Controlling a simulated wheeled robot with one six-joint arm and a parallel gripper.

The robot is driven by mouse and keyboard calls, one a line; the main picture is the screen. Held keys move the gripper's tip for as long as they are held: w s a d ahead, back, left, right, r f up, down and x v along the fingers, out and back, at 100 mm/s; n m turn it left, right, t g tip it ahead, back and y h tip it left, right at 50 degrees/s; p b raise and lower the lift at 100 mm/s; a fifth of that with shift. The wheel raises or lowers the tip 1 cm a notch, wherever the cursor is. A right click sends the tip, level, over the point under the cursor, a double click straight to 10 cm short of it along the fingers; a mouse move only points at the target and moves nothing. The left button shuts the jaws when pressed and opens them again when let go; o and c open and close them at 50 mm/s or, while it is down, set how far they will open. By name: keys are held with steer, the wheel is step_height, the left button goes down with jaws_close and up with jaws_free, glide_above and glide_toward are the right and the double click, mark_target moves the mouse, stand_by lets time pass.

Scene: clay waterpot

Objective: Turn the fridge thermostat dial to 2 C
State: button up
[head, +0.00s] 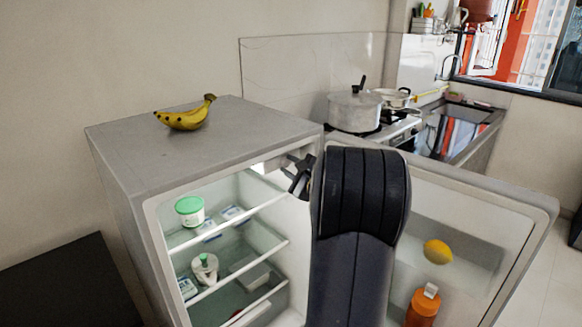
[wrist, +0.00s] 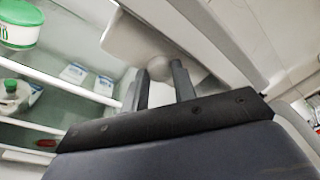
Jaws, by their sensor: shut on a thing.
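The thermostat dial (wrist: 156,69) is a round pale knob on a white housing (wrist: 128,38) under the fridge's ceiling. In the wrist view my gripper (wrist: 161,74) has one dark finger on each side of the dial and is shut on it. In the head view my gripper (head: 299,174) is at the upper right inside the open fridge (head: 140,172). There the dial is hidden behind my gripper and arm. No scale or numbers on the dial are legible in either view.
Shelves hold a green-lidded tub (head: 189,211), a white bottle (head: 205,268) and small packs. The open door (head: 480,215) holds a lemon (head: 438,251) and an orange bottle (head: 423,307). A banana (head: 186,116) lies on top. A pot (head: 354,110) stands on the stove behind.

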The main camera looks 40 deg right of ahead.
steer(key=m+p, duration=0.1)
steer(key=m, duration=0.3)
steer(key=shift+r+g+p, duration=0.2)
steer(key=shift+g+p, duration=0.15)
steer(key=shift+g, duration=0.05)
steer(key=m+y+p, duration=0.1)
steer(key=m+p, duration=0.2)
steer(key=m, duration=0.1)
steer(key=shift+d+r, duration=0.1)
steer(key=m+y+p, duration=0.1)
steer(key=m+p, duration=0.3)
steer(key=shift+m+g+p, duration=0.35)
steer(key=shift+m+g, duration=0.05)
steer(key=shift+d+m+y+p, duration=0.1)
steer(key=shift+m+y+p, duration=0.3)
steer(key=shift+m+p, duration=0.95)
steer(key=shift+m, duration=0.25)
steer(key=o, duration=0.7)
steer(key=s+d+r+b, duration=0.1)
steer(key=s+b, duration=0.1)
steer(key=s, duration=0.8)
steer(key=shift+s+r+b, duration=0.2)
steer(key=shift+s+b, duration=0.15)
steer(key=shift+b, duration=0.05)
